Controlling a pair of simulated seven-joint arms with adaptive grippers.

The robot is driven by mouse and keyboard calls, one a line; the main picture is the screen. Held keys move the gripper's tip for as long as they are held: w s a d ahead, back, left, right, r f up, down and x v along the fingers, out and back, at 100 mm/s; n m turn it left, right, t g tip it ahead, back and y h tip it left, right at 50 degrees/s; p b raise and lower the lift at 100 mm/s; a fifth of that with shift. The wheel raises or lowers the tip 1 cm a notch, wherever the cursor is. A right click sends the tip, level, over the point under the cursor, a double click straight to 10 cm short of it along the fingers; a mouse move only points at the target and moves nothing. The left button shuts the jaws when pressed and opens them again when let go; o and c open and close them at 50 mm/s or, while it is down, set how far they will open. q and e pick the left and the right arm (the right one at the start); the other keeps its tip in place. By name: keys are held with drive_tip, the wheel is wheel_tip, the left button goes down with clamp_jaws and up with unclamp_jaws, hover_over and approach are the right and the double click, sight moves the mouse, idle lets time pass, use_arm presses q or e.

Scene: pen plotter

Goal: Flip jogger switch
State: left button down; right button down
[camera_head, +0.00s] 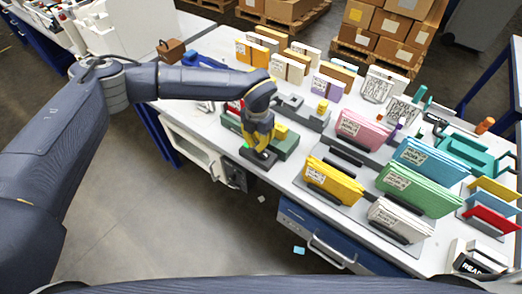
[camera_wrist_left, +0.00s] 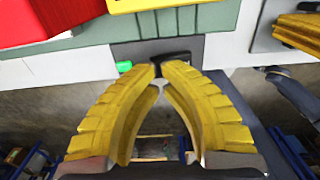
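The jogger (camera_head: 286,146) is a green machine base with a yellow block and a red part on it, at the table's front edge. A grey switch plate (camera_wrist_left: 205,48) projects from its front, with a lit green lamp (camera_wrist_left: 123,67) and a black rocker switch (camera_wrist_left: 168,57). The lamp also shows in the head view (camera_head: 247,145). My left gripper (camera_wrist_left: 159,78) has yellow fingers with tips nearly together, nothing visibly held. Its tips are right at the switch and hide part of it; contact cannot be told. My right gripper is out of view.
Colored paper stacks stand in holders on the white table (camera_head: 281,187); a yellow stack (camera_head: 334,182) is nearest on the right. A blue drawer unit (camera_head: 318,240) is below the front edge. A teal device (camera_head: 470,153) stands at the right. Open floor lies in front.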

use_arm(q)
drive_tip(key=shift+f, duration=1.35)
idle(0.8)
drive_tip(key=shift+r, duration=3.5)
